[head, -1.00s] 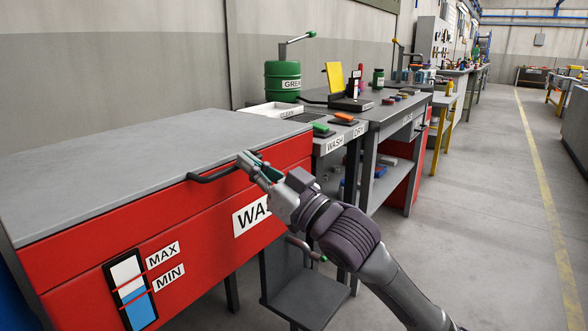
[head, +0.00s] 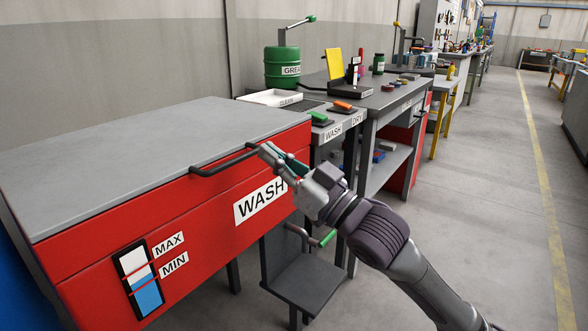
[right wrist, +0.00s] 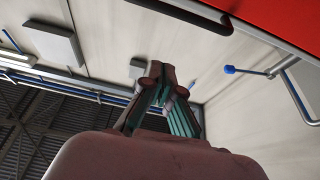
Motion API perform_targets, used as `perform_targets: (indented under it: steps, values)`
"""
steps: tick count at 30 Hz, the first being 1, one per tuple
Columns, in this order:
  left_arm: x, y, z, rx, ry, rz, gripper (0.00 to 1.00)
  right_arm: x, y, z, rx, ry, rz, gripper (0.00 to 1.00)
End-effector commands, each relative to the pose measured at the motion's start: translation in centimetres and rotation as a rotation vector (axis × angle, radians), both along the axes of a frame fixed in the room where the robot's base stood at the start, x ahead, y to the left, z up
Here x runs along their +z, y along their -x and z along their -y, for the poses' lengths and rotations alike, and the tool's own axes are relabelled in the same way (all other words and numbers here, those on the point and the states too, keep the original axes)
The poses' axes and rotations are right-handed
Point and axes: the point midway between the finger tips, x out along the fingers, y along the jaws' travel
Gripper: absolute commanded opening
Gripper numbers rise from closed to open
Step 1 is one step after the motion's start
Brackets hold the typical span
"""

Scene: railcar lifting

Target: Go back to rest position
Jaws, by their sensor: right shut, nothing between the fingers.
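My right gripper (head: 270,150) is shut and empty. In the head view it is at the right end of the black handle (head: 222,162) on the red wash machine (head: 190,230); whether it touches the handle I cannot tell. In the right wrist view my right gripper (right wrist: 162,75) has its fingers together, pointing up past the dark handle bar (right wrist: 185,12) and the red front (right wrist: 285,20). The grey lid (head: 150,155) of the machine is down. My left gripper is not in view.
A workbench (head: 375,103) with a green grease drum (head: 283,68) and a white tray (head: 270,97) stands behind. A grey step-like pedal plate (head: 305,283) is below the machine's right end, near my right arm. The floor (head: 480,200) to the right is clear.

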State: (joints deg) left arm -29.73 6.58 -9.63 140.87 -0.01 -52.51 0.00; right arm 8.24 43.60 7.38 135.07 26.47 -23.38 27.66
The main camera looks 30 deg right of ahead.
Motion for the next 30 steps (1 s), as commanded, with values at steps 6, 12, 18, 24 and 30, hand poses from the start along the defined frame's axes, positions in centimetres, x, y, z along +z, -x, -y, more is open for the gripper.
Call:
perform_targets:
  steps: [6,12,18,24,30]
  values:
    - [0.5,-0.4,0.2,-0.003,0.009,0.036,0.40,-1.1,2.5,0.9,0.000,0.000,-0.002,0.00]
    - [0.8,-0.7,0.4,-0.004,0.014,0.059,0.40,-1.4,3.7,1.3,0.000,0.000,-0.001,0.00]
    - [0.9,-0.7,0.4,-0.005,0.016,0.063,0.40,-1.4,3.9,1.4,0.001,0.000,0.002,0.00]
    - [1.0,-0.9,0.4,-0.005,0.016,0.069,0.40,-4.7,3.3,1.1,-0.028,0.003,-0.067,0.00]
    - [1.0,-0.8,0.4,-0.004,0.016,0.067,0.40,-17.3,3.3,-1.3,-0.120,0.057,-0.341,0.00]
